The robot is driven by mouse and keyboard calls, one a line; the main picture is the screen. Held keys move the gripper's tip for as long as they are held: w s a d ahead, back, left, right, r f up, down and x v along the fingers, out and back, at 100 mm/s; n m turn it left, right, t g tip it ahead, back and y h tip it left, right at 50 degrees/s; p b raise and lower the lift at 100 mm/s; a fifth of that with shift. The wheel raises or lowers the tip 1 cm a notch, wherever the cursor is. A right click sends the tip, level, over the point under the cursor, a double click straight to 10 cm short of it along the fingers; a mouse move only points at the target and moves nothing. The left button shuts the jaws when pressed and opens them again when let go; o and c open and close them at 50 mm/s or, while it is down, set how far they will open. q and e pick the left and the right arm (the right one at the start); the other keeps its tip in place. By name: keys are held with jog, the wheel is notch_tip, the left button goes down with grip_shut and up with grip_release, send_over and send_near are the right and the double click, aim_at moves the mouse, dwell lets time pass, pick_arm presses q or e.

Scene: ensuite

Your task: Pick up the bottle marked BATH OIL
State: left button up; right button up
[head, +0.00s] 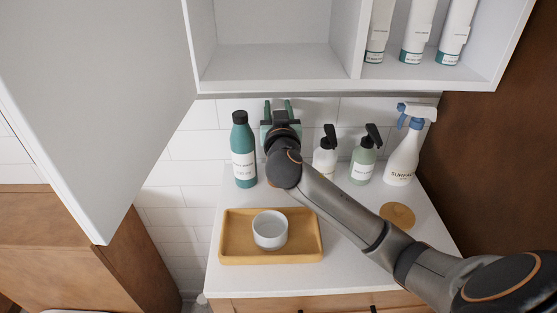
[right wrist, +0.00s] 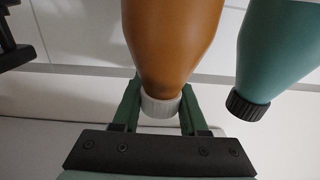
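An amber bottle with a white cap (right wrist: 172,45) shows in the right wrist view, its label out of sight. It overlaps my right gripper (right wrist: 160,98), covering the fingertips. In the head view I cannot make this bottle out; my right gripper (head: 279,106) and wrist block that spot. The two green fingers stand apart, open, near the tiled wall. I cannot tell whether the bottle is between them. A teal bottle (head: 243,152) stands just left of the gripper, its label too small to read; it also shows in the right wrist view (right wrist: 280,50). My left gripper is not in view.
A white pump bottle (head: 325,158), a green pump bottle (head: 363,162) and a spray bottle (head: 403,155) stand right. A wooden tray (head: 236,252) with a cup (head: 270,232) and a round coaster (head: 398,214) lie in front. An open cabinet (head: 290,87) hangs above.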

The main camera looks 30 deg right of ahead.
grip_shut()
dwell(0.3)
jog(key=shift+r, duration=0.1)
dwell(0.5)
